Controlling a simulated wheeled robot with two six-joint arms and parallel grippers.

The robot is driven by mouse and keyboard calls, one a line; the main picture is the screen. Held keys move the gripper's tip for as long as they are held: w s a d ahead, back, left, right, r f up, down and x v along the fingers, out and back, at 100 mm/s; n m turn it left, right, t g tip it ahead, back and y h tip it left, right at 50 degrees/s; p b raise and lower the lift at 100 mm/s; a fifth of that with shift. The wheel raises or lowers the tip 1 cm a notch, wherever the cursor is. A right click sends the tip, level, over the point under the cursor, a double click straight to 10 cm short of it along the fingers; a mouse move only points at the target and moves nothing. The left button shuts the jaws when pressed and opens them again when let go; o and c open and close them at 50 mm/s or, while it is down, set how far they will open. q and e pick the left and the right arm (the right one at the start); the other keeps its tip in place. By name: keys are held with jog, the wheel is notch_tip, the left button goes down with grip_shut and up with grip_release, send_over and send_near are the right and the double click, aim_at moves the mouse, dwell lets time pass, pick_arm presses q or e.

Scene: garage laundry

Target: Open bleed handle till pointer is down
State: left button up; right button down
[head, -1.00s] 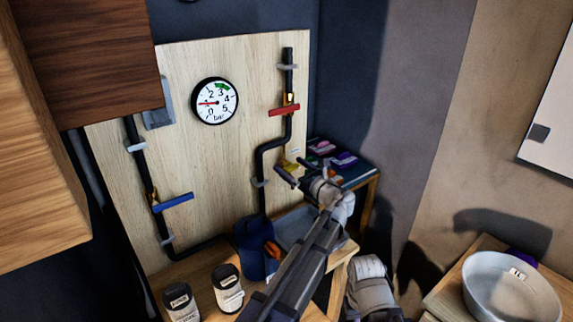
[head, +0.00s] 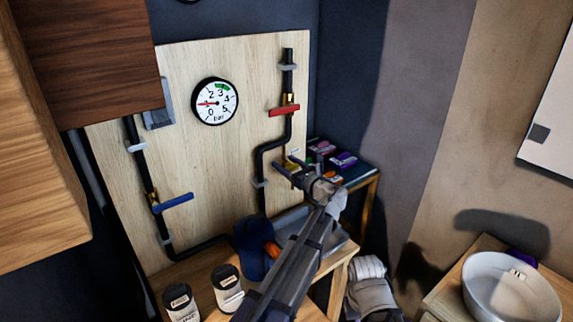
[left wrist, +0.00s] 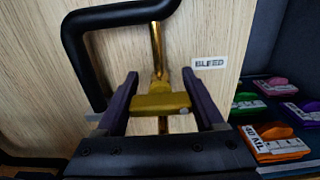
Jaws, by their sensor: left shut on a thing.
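The bleed handle is a short yellow lever (left wrist: 160,103) on a brass valve, next to a "BLEED" label (left wrist: 209,62) in the left wrist view. My left gripper (left wrist: 160,80) has one dark finger on each side of the lever and is shut on it. In the head view my left gripper (head: 293,167) is at the lower right of the board and hides most of the lever. The round gauge (head: 214,101) has a red pointer that points left, near the 1 mark.
A red lever (head: 284,111) is on the pipe above, and a blue lever (head: 173,203) is at the left. A blue jug (head: 251,248) and two labelled jars (head: 227,288) stand on the bench below. Coloured packs (head: 343,160) lie on a shelf at the right.

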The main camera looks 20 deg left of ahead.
aim_at(294, 170)
pick_arm(q)
jog(key=c, duration=0.6)
jog(key=shift+n, duration=0.4)
jog(key=n, duration=0.5)
jog(key=shift+n, duration=0.7)
jog(key=o, duration=1.4)
jog(key=shift+c, duration=0.2)
jog(key=shift+v, duration=3.9)
jog(key=shift+a, duration=0.1)
